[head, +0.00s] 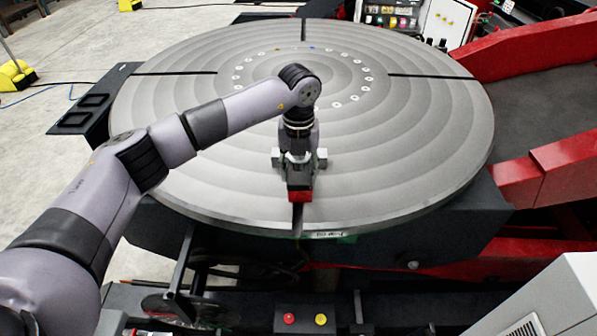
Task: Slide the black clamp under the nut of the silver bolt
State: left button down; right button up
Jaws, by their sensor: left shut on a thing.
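My left gripper (300,172) points down at the front part of the large round grey turntable (420,150), over the radial slot near its front rim. It is shut on the black clamp, of which I can make out little; a small red and black block shows at the gripper's front. The hand and wrist hide most of what lies beneath them. The silver bolt and its nut cannot be made out in this view. I cannot tell whether the clamp touches the table. My right gripper is not in view.
The turntable has dark radial slots (430,77) and a ring of small holes round its centre. Red positioner beams (530,45) rise at the right. A control box with red and yellow buttons (305,318) stands in front. The turntable's left and right sides are clear.

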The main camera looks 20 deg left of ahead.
pick_arm(q)
jog(key=shift+w, duration=0.2)
jog(key=shift+f, duration=0.15)
dwell(0.4)
jog(key=c, duration=0.8)
grip_release()
jog(key=shift+s, duration=0.1)
jog(key=shift+o, duration=0.2)
jog(key=o, duration=0.8)
jog(key=shift+c, duration=0.2)
